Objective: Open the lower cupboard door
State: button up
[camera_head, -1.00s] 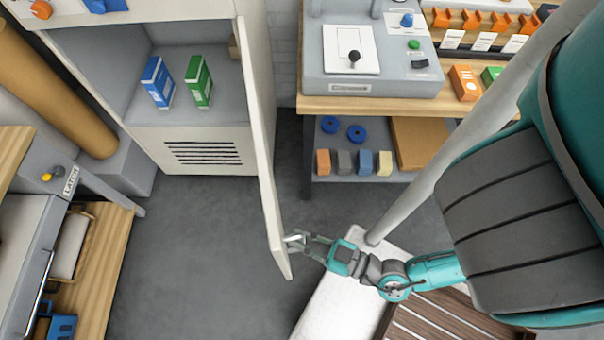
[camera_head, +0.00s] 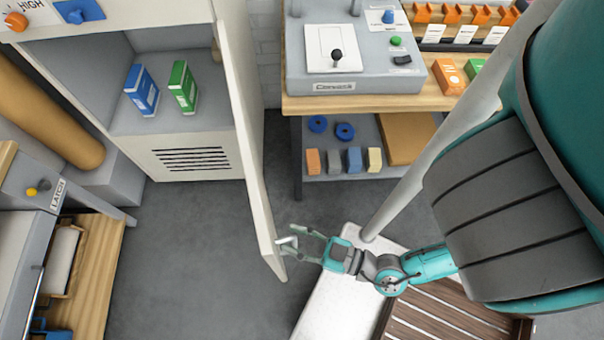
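The lower cupboard door (camera_head: 250,150) is white and swung wide open. It is seen nearly edge-on and points toward me. Its cupboard (camera_head: 185,60) shows its grey interior, with a blue box (camera_head: 141,90) and a green box (camera_head: 183,87) standing on the shelf. A small pale handle (camera_head: 288,241) is on the door's right face near its free edge. My gripper (camera_head: 297,244) is just right of this handle, its two fingers spread apart with the handle near their tips. Whether a finger still touches the handle is hard to tell.
A workbench (camera_head: 370,104) with a grey control box (camera_head: 350,60) stands behind, right of the door. A wooden slatted pallet (camera_head: 440,315) and a white slab (camera_head: 335,290) lie under my arm. A wooden-topped bench (camera_head: 95,270) stands at left. Grey floor (camera_head: 190,250) is clear left of the door.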

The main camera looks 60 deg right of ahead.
jog(key=shift+s, duration=0.1)
jog(key=s, duration=0.7)
jog(key=shift+d, duration=0.45)
jog(key=shift+s, duration=0.1)
dwell(0.6)
